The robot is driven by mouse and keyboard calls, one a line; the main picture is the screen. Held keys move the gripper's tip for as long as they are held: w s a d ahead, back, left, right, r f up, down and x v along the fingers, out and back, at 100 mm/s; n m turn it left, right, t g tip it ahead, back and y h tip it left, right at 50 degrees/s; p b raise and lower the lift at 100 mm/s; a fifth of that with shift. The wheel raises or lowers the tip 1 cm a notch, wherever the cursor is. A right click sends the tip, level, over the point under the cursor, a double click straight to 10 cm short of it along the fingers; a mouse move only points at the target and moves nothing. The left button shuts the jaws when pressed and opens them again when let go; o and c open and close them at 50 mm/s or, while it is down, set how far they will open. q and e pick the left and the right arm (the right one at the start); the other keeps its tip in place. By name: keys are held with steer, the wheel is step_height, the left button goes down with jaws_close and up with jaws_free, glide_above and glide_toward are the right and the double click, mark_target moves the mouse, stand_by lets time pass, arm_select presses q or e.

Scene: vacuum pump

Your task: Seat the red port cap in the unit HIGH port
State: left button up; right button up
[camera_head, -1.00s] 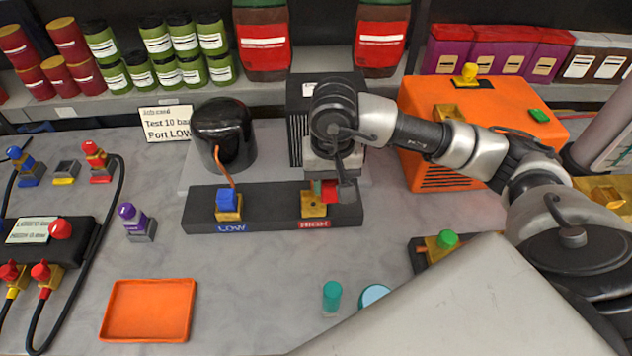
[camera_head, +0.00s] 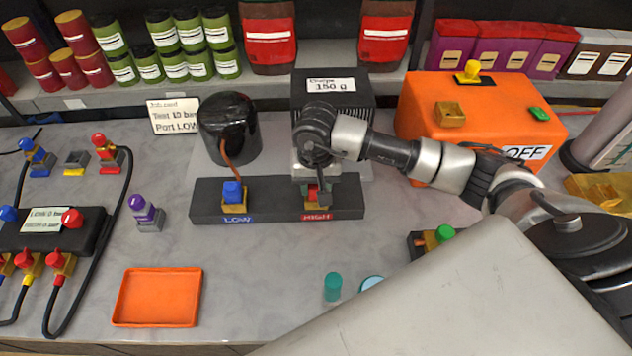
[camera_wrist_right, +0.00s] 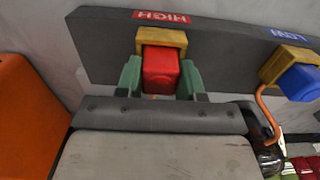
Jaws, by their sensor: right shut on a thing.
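The red port cap (camera_wrist_right: 160,68) is between the green fingertips of my right gripper (camera_wrist_right: 160,80), which is shut on it. In the right wrist view the cap is at the brass HIGH port (camera_wrist_right: 162,38), overlapping its opening; how deep it sits I cannot tell. In the head view my right gripper (camera_head: 313,188) points down over the HIGH end of the dark unit block (camera_head: 275,205) and partly hides the cap and port. A blue cap (camera_head: 233,192) sits on the LOW port (camera_head: 235,206). My left gripper is not in view.
A black cylinder (camera_head: 228,130) and a dark ribbed box (camera_head: 335,90) stand behind the block. An orange machine (camera_head: 420,130) is at the right. An orange tray (camera_head: 157,297), purple cap (camera_head: 141,208) and gauge unit (camera_head: 45,232) lie left. A green cap (camera_head: 444,233) is front right.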

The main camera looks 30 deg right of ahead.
steer(key=shift+f, duration=0.2)
steer(key=o, duration=1)
steer(key=shift+r, duration=0.1)
steer(key=shift+r, duration=0.35)
step_height(320, 180, up, 12)
steer(key=b, duration=0.3)
steer(key=shift+f, duration=0.2)
